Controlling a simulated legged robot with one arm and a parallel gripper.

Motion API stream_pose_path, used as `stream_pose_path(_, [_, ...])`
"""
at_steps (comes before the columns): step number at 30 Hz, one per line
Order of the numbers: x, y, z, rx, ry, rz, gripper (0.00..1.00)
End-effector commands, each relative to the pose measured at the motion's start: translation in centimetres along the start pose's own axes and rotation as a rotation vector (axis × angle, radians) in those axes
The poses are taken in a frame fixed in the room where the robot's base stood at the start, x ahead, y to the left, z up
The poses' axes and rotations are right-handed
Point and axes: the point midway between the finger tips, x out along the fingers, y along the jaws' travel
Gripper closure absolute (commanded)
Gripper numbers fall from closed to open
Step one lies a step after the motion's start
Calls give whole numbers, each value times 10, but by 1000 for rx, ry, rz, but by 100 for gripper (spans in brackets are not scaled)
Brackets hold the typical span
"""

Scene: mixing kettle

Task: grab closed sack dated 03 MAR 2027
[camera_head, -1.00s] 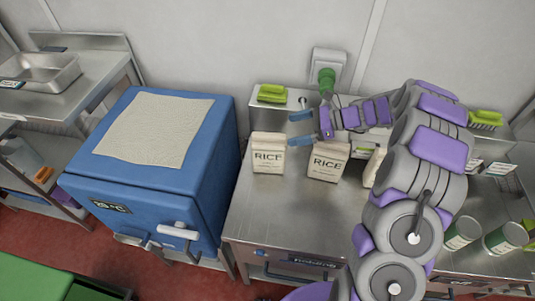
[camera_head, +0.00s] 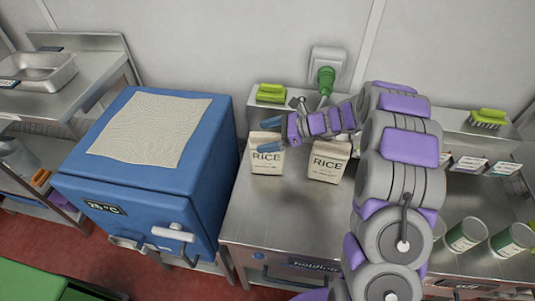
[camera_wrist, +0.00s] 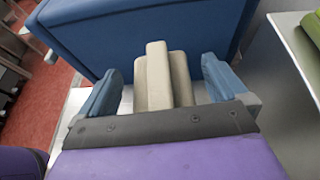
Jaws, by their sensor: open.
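Two cream sacks labelled RICE stand upright on the steel counter, a left one (camera_head: 265,162) and a right one (camera_head: 327,162). No date is readable on either. My gripper (camera_head: 268,135) is open at the top of the left sack, and its blue fingers partly cover that sack's upper part. In the wrist view, the left sack's folded-looking top (camera_wrist: 158,75) lies between the two spread fingers, with gaps at both sides. I cannot tell how deep the fingers reach around it.
A blue cabinet (camera_head: 205,195) with a cloth on top stands close left of the left sack. A green brush (camera_head: 271,93) lies on the ledge behind. Several cans, including one (camera_head: 466,235), stand at the right. A green plug (camera_head: 325,80) is on the wall.

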Motion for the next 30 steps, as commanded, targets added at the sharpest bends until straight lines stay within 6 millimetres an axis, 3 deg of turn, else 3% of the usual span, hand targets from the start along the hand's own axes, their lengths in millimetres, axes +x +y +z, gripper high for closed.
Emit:
stream_pose_path(3, [0,0,0,0,0,0,1])
stream_pose_path(5, [0,0,0,0,0,0,7])
stream_pose_path(30, [0,0,0,0,1,0,87])
